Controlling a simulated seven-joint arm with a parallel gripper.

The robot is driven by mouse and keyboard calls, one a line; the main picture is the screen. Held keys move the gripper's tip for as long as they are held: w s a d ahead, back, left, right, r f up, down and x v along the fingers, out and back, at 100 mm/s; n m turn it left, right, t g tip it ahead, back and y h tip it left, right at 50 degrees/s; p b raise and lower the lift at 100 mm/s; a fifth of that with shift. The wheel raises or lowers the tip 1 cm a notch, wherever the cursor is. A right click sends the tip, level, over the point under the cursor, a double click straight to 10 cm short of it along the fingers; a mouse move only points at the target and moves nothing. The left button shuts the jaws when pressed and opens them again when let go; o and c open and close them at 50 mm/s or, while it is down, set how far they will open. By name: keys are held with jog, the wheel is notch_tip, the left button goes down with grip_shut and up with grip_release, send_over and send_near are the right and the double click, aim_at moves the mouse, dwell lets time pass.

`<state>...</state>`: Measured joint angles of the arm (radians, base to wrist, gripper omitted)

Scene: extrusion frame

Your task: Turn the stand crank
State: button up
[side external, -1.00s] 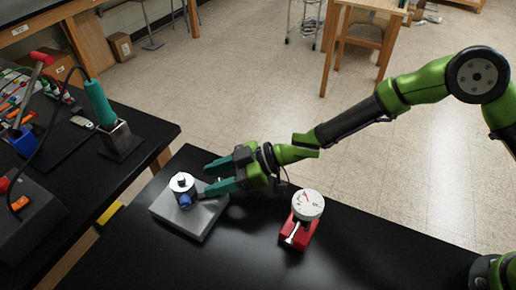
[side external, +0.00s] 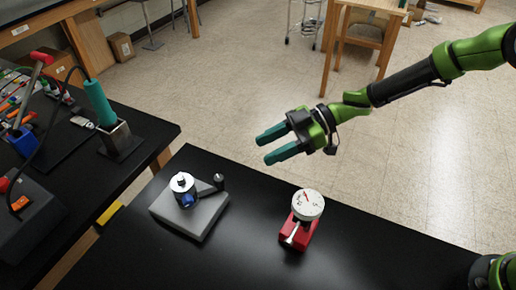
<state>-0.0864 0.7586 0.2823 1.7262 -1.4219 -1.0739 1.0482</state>
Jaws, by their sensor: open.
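The crank stand is a grey plate (side external: 203,222) on the black table with an upright white and blue post (side external: 183,190) on it. A dark crank arm reaches right from the post and ends in a small dark upright knob (side external: 219,180). My gripper (side external: 263,148) is open and empty, with its teal fingers pointing left. In the picture it is above and right of the knob, clear of the crank. Its exact height over the table is hard to tell.
A red dial gauge (side external: 307,206) with a white face stands to the right of the stand. The black table (side external: 380,255) is bare farther right. A side bench at left holds a soldering iron in its holder (side external: 119,139) and several tools.

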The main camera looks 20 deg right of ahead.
jog(key=v, duration=0.3)
jog(key=r+m+t+h, duration=0.2)
jog(key=m+t, duration=0.4)
jog(key=t, duration=0.1)
send_over(218, 176)
jog(key=s+d, duration=0.1)
jog(key=d, duration=0.1)
notch_tip(218, 176, down, 7)
jog(key=x, duration=0.3)
jog(key=shift+a+f, duration=0.15)
jog(key=shift+f, duration=0.1)
jog(key=shift+w+r+g, duration=0.15)
jog(key=shift+g, duration=0.15)
jog(key=shift+w+n+g+y, duration=0.4)
jog(key=shift+n+g+y, duration=0.15)
jog(key=shift+n, duration=0.25)
jog(key=v, duration=1.7)
jog(key=w+d+f+m+h, duration=0.3)
jog(key=w+d+m+h, duration=0.35)
jog(key=d+h, duration=0.3)
jog(key=shift+s+d+r+m+g+h, duration=0.35)
jog(key=shift+r+m, duration=0.15)
jog(key=shift+r, duration=0.2)
jog(key=shift+s+d+r+m+g+h, duration=0.25)
jog(key=shift+d+r+m+g, duration=0.15)
jog(key=shift+r+m, duration=0.2)
jog(key=shift+s+d+r+m+g+h, duration=0.35)
jog(key=shift+r+m, duration=0.1)
jog(key=shift+r, duration=0.3)
